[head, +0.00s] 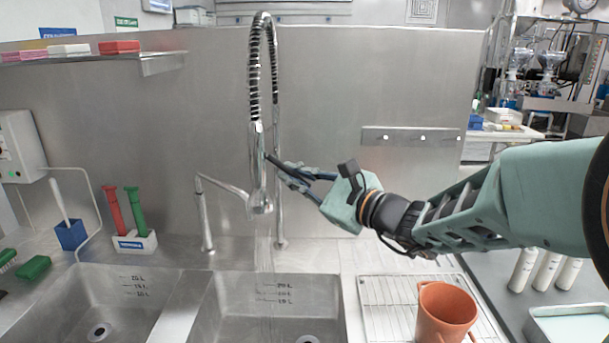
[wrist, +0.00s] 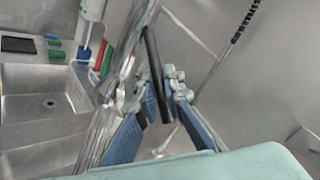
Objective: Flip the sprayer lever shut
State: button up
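The metal sprayer (head: 257,165) hangs from the spring hose above the right-hand sink. A thin stream of water (head: 264,245) appears below its nozzle. Its black lever (wrist: 156,72) stands out at an angle from the sprayer body in the wrist view. My gripper (head: 287,173) has come in from the right, beside the sprayer at lever height. In the wrist view my gripper (wrist: 163,88) has its blue-padded fingers apart, with the lever in the gap between them. Whether a finger touches the lever is unclear. In the head view the fingers partly hide the lever.
A terracotta pitcher (head: 444,312) stands on the wire drying rack (head: 383,295) below my arm. A slim tap (head: 205,215) stands left of the sprayer. Red and green brushes (head: 134,212) stand at the back left. A steel wall (head: 340,100) is behind the sprayer.

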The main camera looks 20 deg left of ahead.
jog(key=shift+r, duration=0.15)
grip_shut()
jog(key=shift+w+d+r+n+g+h+p, duration=0.1)
jog(key=shift+d+r+n+g+h+p, duration=0.2)
jog(key=shift+r+n+h+p, duration=0.35)
jog(key=h+p, duration=0.1)
jog(key=r+n+h+p, duration=0.1)
jog(key=p, duration=0.1)
jog(key=shift+w+d+r+n+g, duration=0.1)
jog(key=shift+d+r+n+g, duration=0.15)
jog(key=shift+d+g, duration=0.05)
jog(key=r+h+p, duration=0.1)
jog(key=p, duration=0.2)
jog(key=shift+d+n, duration=0.1)
jog(key=shift+n, duration=0.3)
jog(key=shift+r+n+h+p, duration=0.15)
jog(key=shift+n+h+p, duration=0.15)
jog(key=shift+h+p, duration=0.4)
jog(key=o, duration=0.7)
grip_release()
